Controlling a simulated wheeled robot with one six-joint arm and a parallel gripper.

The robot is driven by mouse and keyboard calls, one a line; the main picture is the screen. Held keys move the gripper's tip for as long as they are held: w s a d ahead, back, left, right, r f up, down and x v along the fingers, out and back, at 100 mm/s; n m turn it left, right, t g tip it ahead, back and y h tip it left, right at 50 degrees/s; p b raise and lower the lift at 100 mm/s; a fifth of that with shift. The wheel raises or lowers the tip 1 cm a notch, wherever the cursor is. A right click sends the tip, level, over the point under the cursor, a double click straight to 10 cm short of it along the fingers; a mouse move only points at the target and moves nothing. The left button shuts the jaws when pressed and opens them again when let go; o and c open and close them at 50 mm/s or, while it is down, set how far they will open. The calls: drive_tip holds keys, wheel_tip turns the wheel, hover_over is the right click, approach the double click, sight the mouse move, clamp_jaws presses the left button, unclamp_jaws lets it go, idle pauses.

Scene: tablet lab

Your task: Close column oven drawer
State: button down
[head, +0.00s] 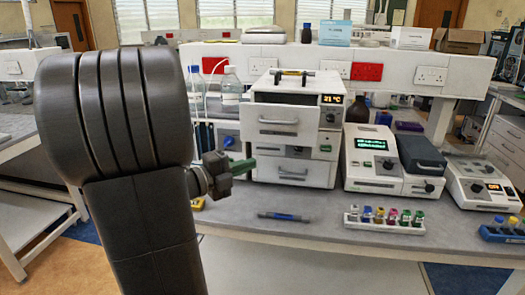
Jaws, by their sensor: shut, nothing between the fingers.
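The column oven (333,115) is the upper white unit of the stack in the middle of the bench, with an orange display reading about 21 °C. Its wide drawer (262,136) with a grey bar handle (279,121) stands forward of the housing, so it looks pulled out; how far is hard to tell. My gripper (248,166) is left of and below the drawer front, beside the lower units. Its green fingers are shut and empty. They look close to the stack's left side; contact cannot be told. My arm hides the bench to the left.
Lower drawers (292,172) sit under the oven. An instrument with a green screen (372,162) stands to the right. A vial rack (384,220) and a blue pen (284,217) lie in front. Bottles (231,88) stand behind, left. The bench front between pen and rack is clear.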

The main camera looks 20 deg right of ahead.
drive_tip(key=p, duration=0.3)
approach(294, 145)
drive_tip(key=s+d, duration=0.2)
drive_tip(key=d, duration=0.1)
drive_tip(key=w, duration=0.1)
drive_tip(key=w+d, duration=0.1)
drive_tip(key=w, duration=0.1)
drive_tip(key=shift+d+p, duration=0.15)
drive_tip(key=shift+p, duration=0.15)
drive_tip(key=shift+w+d, duration=0.3)
drive_tip(key=shift+w, duration=0.2)
drive_tip(key=w+d, duration=0.2)
drive_tip(key=w, duration=0.2)
drive_tip(key=w+d, duration=0.3)
drive_tip(key=w, duration=0.1)
drive_tip(key=w+d, duration=0.3)
drive_tip(key=w, duration=0.2)
drive_tip(key=shift+r, duration=0.1)
drive_tip(key=shift+w+r, duration=0.1)
drive_tip(key=shift+r, duration=0.05)
drive_tip(key=shift+b, duration=0.3)
